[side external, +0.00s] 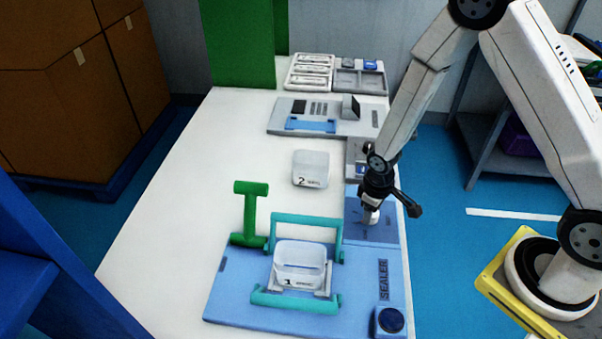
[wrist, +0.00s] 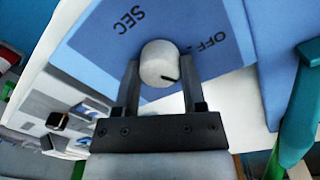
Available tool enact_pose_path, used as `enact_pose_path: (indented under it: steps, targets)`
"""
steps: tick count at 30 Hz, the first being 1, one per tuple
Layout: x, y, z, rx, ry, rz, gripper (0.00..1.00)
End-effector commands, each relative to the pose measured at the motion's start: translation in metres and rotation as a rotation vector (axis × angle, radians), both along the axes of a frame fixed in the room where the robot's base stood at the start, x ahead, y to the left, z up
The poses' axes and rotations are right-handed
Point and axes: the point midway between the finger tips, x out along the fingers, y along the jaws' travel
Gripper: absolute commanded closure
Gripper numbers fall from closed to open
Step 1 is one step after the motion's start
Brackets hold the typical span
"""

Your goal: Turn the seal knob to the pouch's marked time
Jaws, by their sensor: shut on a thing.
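My gripper (side external: 370,208) points down at a blue panel (side external: 383,232) and is shut on the white round knob (wrist: 160,60). In the wrist view its two fingers (wrist: 160,70) hold the knob from both sides. A dark pointer line on the knob points to the lower right in that view. The panel (wrist: 205,40) reads SEC and OFF; other marks are hidden or out of view. A clear container marked 1 (side external: 300,262) sits inside the teal frame of the blue SEALER (side external: 235,300). Another, marked 2 (side external: 310,170), stands on the white table. Their small print is unreadable.
A green upright handle (side external: 250,212) stands beside the teal frame (side external: 307,219). A grey-blue device (side external: 290,110) and white trays (side external: 310,72) stand farther back. The table's left side (side external: 170,210) is clear.

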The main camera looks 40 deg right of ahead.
Motion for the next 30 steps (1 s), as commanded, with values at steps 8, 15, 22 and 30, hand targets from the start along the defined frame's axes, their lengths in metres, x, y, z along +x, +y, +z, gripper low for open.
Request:
enact_pose_path:
  steps: [8,15,22,30]
  targets:
    - [0.0023,0.0004,0.0009,0.000,-0.006,-0.086,1.00]
    - [0.0025,0.0003,0.0010,0.001,-0.006,-0.096,1.00]
    - [0.0024,0.0003,0.0010,0.001,-0.006,-0.095,0.31]
    - [0.0011,0.0001,0.0004,0.001,-0.003,-0.095,0.12]
